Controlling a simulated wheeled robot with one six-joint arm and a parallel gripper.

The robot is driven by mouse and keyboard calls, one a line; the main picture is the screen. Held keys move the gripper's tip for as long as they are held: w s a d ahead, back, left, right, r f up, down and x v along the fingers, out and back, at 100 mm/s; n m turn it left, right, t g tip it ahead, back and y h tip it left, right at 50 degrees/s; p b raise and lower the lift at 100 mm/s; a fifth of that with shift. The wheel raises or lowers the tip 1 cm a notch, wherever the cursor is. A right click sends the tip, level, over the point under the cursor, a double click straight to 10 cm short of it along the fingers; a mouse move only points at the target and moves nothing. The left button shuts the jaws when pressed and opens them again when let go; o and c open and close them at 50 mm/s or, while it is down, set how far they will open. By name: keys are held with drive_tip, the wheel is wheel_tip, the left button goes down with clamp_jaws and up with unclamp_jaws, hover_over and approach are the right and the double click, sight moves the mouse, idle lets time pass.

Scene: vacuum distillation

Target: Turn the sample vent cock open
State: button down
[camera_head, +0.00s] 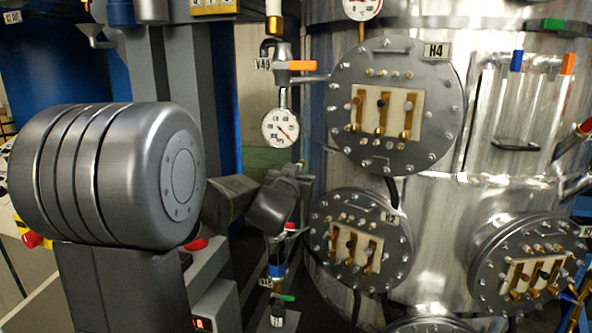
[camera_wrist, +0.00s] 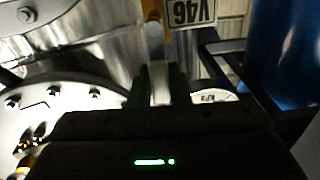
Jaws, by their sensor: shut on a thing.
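In the wrist view my gripper (camera_wrist: 160,92) is shut on a narrow pale piece (camera_wrist: 158,76), likely the handle of the sample vent cock. An orange-yellow part (camera_wrist: 153,18) lies just beyond it. A tag reading V46 (camera_wrist: 192,12) shows upside down beside that part. The jaws hide much of the held piece, so its angle is hard to tell. In the head view my arm's end (camera_head: 272,205) is below a round gauge (camera_head: 281,128), left of the steel vessel. The fingertips and held piece are not clear there.
A valve with an orange handle (camera_head: 302,65) is above the gauge. The bolted flange marked H4 (camera_head: 420,80) and a lower flange (camera_head: 360,198) stand close on the right. In the wrist view a flange (camera_wrist: 75,96) is at left and a blue surface (camera_wrist: 282,50) at right.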

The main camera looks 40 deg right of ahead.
drive_tip(key=shift+w+a+f+n, duration=0.1)
drive_tip(key=shift+w+a+n, duration=0.05)
drive_tip(key=shift+n, duration=0.35)
drive_tip(key=c, duration=1.4)
unclamp_jaws()
drive_tip(key=shift+w, duration=0.1)
drive_tip(key=shift+o, duration=0.2)
drive_tip(key=v, duration=1.4)
drive_tip(key=shift+b, duration=0.45)
drive_tip(key=shift+w, duration=0.1)
drive_tip(key=p+x, duration=0.1)
drive_tip(key=x, duration=1.2)
drive_tip(key=shift+w+d, duration=0.2)
drive_tip(key=shift+d, duration=0.2)
drive_tip(key=shift+a, duration=0.1)
